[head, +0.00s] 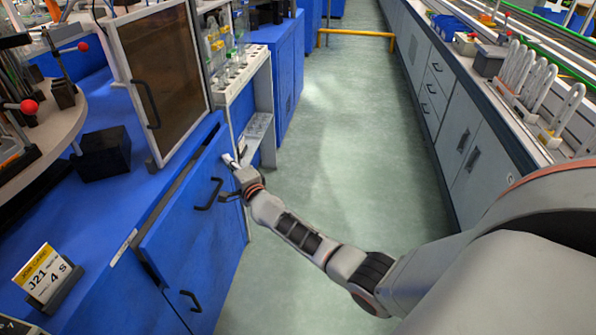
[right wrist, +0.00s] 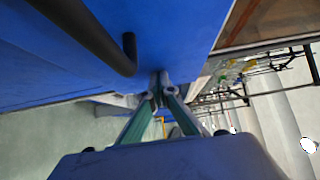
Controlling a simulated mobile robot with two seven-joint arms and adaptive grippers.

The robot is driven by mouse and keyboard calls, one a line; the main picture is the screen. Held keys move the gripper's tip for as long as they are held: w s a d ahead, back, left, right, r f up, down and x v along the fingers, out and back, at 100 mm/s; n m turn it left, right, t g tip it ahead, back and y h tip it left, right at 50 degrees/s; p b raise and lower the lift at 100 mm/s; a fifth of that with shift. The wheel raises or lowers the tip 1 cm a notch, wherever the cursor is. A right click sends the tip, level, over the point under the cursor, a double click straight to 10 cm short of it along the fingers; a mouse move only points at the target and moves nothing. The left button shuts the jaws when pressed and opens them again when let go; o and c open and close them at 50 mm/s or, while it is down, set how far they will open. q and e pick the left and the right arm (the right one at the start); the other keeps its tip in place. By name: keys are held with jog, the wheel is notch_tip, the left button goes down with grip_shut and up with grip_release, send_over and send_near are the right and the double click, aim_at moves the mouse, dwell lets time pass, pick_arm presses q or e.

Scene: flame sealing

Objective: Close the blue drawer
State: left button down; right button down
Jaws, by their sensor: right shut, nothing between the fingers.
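The blue drawer (head: 185,225) has a blue front with black handles, at the lower left of the head view. Its front stands out from the blue bench, with a dark gap along its top edge. My right gripper (head: 229,160) is shut and empty at the far upper corner of that front, beyond the upper handle (head: 207,194). In the right wrist view the shut fingertips (right wrist: 160,88) are close to the blue surface (right wrist: 175,35), beside a black handle (right wrist: 95,38). I cannot tell whether they touch it. My left gripper is not in view.
A brown-windowed cabinet (head: 165,70) stands on the bench above the drawer. A sign (head: 43,273) and a black box (head: 103,155) also sit there. The green floor (head: 340,150) of the aisle is clear. A grey counter (head: 470,130) lines the right side.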

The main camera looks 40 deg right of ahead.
aim_at(220, 162)
jog(key=shift+w+a+f+b, duration=0.15)
jog(key=shift+w+a+b, duration=0.15)
jog(key=shift+w+a, duration=0.8)
jog(key=shift+w, duration=0.25)
jog(key=shift+w+a+r, duration=0.1)
jog(key=shift+r, duration=0.2)
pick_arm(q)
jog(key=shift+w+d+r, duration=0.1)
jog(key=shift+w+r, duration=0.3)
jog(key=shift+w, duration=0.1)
